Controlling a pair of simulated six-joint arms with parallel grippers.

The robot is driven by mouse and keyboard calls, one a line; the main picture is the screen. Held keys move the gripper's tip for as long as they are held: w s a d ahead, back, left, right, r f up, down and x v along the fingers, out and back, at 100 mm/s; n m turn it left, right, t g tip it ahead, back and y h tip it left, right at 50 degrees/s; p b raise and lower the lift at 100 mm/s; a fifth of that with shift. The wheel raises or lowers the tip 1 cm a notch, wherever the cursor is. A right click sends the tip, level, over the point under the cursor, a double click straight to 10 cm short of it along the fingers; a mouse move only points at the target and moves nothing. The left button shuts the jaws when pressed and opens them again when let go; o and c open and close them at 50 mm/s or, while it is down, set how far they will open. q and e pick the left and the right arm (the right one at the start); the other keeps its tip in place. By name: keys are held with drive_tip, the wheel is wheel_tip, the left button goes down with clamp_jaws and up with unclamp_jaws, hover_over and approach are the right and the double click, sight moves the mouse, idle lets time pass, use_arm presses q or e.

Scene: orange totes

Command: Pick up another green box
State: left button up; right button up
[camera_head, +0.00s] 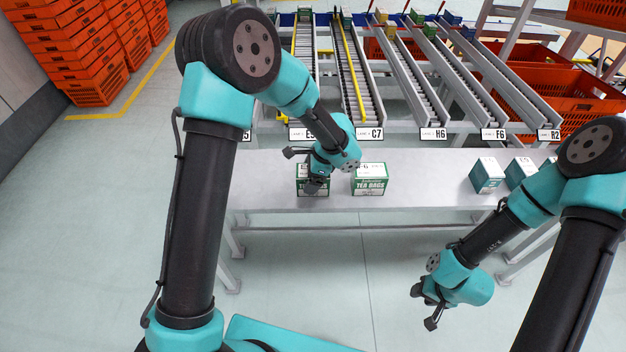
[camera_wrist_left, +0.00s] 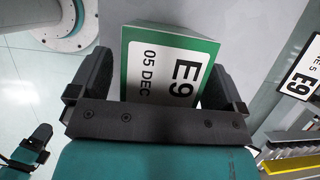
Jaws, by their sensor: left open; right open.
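Two green tea boxes stand side by side on the grey bench. My left gripper (camera_head: 302,170) is over the left green box (camera_head: 313,187) and hides part of it. In the left wrist view this box (camera_wrist_left: 168,68) shows a white label reading "E9" and "05 DEC". It sits between the two open fingers of my left gripper (camera_wrist_left: 158,85). The right green box (camera_head: 370,180) stands just beside it, apart from the gripper. My right gripper (camera_head: 428,305) is open and empty, in front of the bench and low at the right.
The grey bench (camera_head: 420,180) is clear between the green boxes and the teal boxes (camera_head: 487,175) at its right. Behind it, sloping roller lanes (camera_head: 345,75) carry labels such as C7 and H6. Orange totes (camera_head: 95,75) are stacked at the back left and also stand at the right.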

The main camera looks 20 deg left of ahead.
use_arm(q)
drive_tip(key=shift+f, duration=0.2)
drive_tip(key=c, duration=1.1)
drive_tip(key=shift+r, duration=0.1)
drive_tip(key=shift+r, duration=0.9)
wheel_tip(320, 180, up, 2)
drive_tip(key=shift+r, duration=0.1)
drive_tip(key=s+d, duration=0.1)
drive_tip(key=s, duration=0.4)
drive_tip(key=s+d, duration=0.2)
drive_tip(key=s, duration=0.3)
drive_tip(key=s+d+r, duration=0.1)
drive_tip(key=s, duration=0.4)
drive_tip(key=shift+s+d+r, duration=0.1)
drive_tip(key=shift+s+d, duration=0.1)
drive_tip(key=shift+d, duration=0.1)
